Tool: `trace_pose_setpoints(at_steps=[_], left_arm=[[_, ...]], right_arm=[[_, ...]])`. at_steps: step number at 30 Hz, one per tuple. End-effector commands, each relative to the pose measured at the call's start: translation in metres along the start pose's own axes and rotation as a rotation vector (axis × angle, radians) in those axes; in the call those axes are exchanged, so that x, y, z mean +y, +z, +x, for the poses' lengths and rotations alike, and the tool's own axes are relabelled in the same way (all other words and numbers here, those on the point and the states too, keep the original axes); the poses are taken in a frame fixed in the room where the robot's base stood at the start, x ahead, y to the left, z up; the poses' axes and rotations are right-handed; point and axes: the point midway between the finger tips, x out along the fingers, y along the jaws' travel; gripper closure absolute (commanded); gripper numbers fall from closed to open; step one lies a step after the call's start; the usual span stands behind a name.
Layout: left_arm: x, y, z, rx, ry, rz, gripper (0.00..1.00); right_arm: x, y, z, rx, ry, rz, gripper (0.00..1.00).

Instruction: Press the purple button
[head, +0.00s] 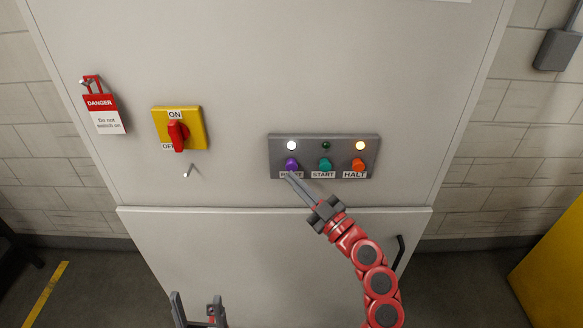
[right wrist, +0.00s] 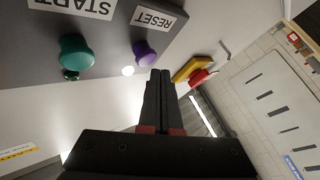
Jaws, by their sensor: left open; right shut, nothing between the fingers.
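The purple button (head: 292,164) sits at the left of the grey control panel (head: 325,143), above a label that reads RESET. It also shows in the right wrist view (right wrist: 145,52), beyond my fingertips. My right gripper (head: 290,175) is shut and empty, its fingertips just below the purple button in the head view and partly over the label. I cannot tell whether they touch it. In the right wrist view the fingers (right wrist: 160,72) point toward the purple button. My left gripper (head: 198,300) is open and empty, low in front of the cabinet.
A teal START button (head: 325,164) and an orange HALT button (head: 359,165) share the panel. A red rotary switch on a yellow plate (head: 179,134) and a red-and-white danger tag (head: 102,108) are on the cabinet (head: 230,60). A black handle (head: 399,252) stands out lower right.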

Motion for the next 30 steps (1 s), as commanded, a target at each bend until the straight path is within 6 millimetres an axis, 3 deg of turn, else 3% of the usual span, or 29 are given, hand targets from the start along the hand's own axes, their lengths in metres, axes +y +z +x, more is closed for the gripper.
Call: trace_pose_setpoints(at_steps=[30], left_arm=[[0.001,0.003,-0.016,0.000,0.000,0.000,0.26]], right_arm=[[0.004,0.004,0.006,-0.001,0.000,0.001,1.00]])
